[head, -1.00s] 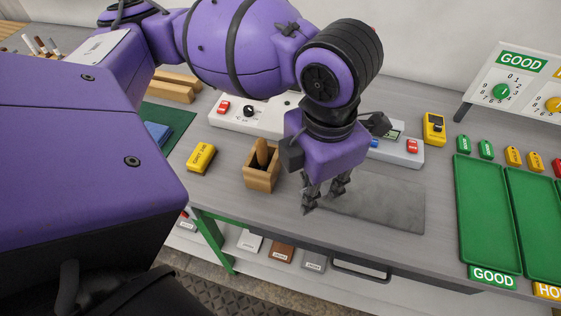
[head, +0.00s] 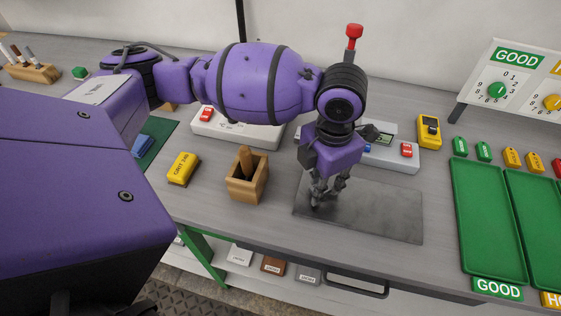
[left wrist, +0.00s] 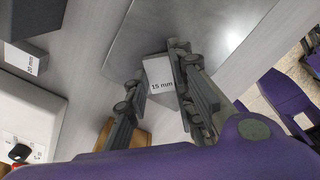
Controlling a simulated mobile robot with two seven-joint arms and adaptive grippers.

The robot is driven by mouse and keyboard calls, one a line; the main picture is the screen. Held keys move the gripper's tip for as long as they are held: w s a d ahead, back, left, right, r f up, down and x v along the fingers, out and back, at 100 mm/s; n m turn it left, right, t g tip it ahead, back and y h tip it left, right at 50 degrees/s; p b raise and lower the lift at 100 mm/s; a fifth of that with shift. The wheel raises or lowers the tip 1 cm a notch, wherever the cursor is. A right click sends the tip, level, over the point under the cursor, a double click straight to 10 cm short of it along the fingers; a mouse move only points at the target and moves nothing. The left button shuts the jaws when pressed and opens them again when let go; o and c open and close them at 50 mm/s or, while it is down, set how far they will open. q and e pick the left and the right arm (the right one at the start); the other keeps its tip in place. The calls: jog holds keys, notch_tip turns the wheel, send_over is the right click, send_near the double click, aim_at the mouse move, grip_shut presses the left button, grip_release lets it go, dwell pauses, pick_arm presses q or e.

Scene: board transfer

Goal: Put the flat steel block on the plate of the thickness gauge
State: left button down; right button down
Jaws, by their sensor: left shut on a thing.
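My left gripper (head: 326,197) is low over the left end of the grey slab (head: 385,213), pointing down. In the left wrist view its fingers (left wrist: 157,85) are shut on a small grey block (left wrist: 155,66) labelled 15 mm. In the head view the fingers mostly hide this block. The thickness gauge (head: 398,157) appears to be the pale device with a small display behind the gripper. A red-topped post (head: 354,38) rises behind my wrist. The gauge's plate is hidden by my arm. My right gripper is not in view.
A wooden box (head: 246,183) and a yellow block (head: 183,168) stand left of the gripper. Green trays (head: 488,218) lie at the right. The slab's right part is clear.

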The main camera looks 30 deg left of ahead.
pick_arm(q)
jog(key=shift+f, duration=0.25)
jog(key=c, duration=1.5)
grip_release()
notch_tip(320, 180, up, 12)
jog(key=shift+r+p, duration=0.15)
jog(key=shift+p, duration=0.3)
